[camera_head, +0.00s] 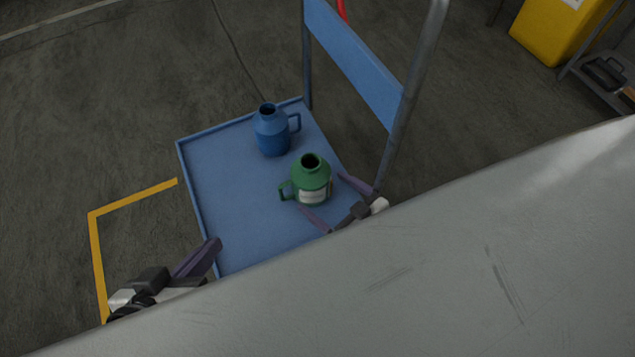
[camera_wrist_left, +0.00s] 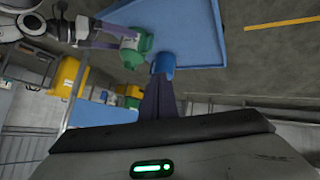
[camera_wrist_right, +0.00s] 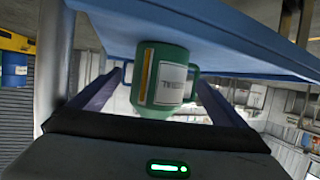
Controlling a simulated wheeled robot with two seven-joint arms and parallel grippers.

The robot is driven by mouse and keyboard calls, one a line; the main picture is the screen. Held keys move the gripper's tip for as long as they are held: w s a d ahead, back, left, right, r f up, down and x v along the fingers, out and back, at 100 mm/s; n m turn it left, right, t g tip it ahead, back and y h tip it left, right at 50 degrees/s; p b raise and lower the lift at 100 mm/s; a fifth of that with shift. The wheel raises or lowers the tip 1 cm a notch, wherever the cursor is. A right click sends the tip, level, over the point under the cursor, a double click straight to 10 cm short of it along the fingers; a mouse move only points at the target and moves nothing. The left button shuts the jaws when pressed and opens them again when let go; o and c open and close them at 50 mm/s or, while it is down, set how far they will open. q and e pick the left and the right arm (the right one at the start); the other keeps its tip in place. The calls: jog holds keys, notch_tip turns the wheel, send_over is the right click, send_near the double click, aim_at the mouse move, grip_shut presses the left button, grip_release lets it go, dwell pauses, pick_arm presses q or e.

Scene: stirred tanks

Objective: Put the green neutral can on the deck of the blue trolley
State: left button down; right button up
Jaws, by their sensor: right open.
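The green can (camera_head: 312,181), with a white label and a side handle, stands upright on the blue trolley's deck (camera_head: 240,225). It also shows in the right wrist view (camera_wrist_right: 163,80), where the picture is inverted and its base meets the deck. My right gripper (camera_head: 323,191) is open, with its fingers on either side of the can and visibly apart from it. My left gripper (camera_head: 216,242) is shut and empty near the deck's left edge. A large grey surface hides much of both arms and the front of the deck.
A blue can (camera_head: 271,133) stands on the deck behind the green one. The trolley's handle frame (camera_head: 355,60) rises at the deck's right side. A yellow container (camera_head: 560,28) stands at the back right. The deck's left part is clear.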

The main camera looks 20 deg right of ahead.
pick_arm(q)
jog(key=shift+s+a+f+g+y+p, duration=0.25)
jog(key=shift+a+f+g+y+p, duration=0.3)
jog(key=shift+a+f+p, duration=0.4)
pick_arm(e)
jog(key=v, duration=0.7)
pick_arm(q)
jog(key=shift+d, duration=0.1)
jog(key=shift+r, duration=0.1)
